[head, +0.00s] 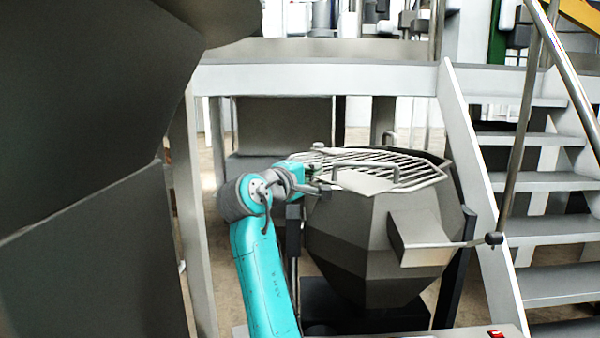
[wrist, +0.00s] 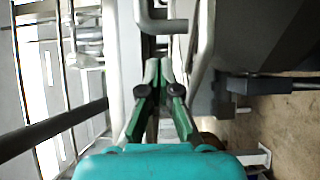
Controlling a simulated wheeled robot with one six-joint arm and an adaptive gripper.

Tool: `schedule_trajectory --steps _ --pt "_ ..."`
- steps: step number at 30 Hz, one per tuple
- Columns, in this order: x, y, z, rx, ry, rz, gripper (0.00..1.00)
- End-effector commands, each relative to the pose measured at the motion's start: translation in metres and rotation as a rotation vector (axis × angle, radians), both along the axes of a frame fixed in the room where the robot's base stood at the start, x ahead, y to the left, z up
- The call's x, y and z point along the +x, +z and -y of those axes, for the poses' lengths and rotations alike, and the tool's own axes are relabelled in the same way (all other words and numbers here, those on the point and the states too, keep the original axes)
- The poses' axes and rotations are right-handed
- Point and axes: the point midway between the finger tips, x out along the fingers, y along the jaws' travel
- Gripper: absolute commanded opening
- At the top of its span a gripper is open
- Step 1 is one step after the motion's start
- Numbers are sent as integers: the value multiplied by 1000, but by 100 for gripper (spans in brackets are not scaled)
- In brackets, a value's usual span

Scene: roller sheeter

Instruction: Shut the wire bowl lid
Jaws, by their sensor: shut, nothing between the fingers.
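The wire bowl lid (head: 410,172) is a pale grid of parallel bars with a solid plate section and raised handles. It lies across the top of the dark faceted bowl (head: 365,235) in the head view, looking almost flat; I cannot tell whether it rests fully on the rim. My gripper (head: 322,186) is at the left front edge of the lid, partly hard to make out. In the wrist view my gripper (wrist: 158,66) has its green fingers together and empty. A grey bent handle (wrist: 158,24) is just beyond the fingertips; contact is unclear.
A white-framed platform (head: 320,80) stands behind and above the bowl. Stairs with a metal handrail (head: 520,130) are at the right. A box with a lever (head: 425,240) sticks out from the bowl's front. A large dark body fills the left side.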

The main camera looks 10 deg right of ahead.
Motion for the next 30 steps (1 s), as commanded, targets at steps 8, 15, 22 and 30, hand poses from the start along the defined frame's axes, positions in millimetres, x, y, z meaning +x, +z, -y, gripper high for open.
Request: schedule_trajectory --steps 8,15,22,30 --pt "-10 -1 16 0 0 0 0" --pt "-11 -1 17 0 0 -1 0" --pt "-11 -1 20 1 7 -1 0" --pt "-19 -1 51 0 74 1 0"
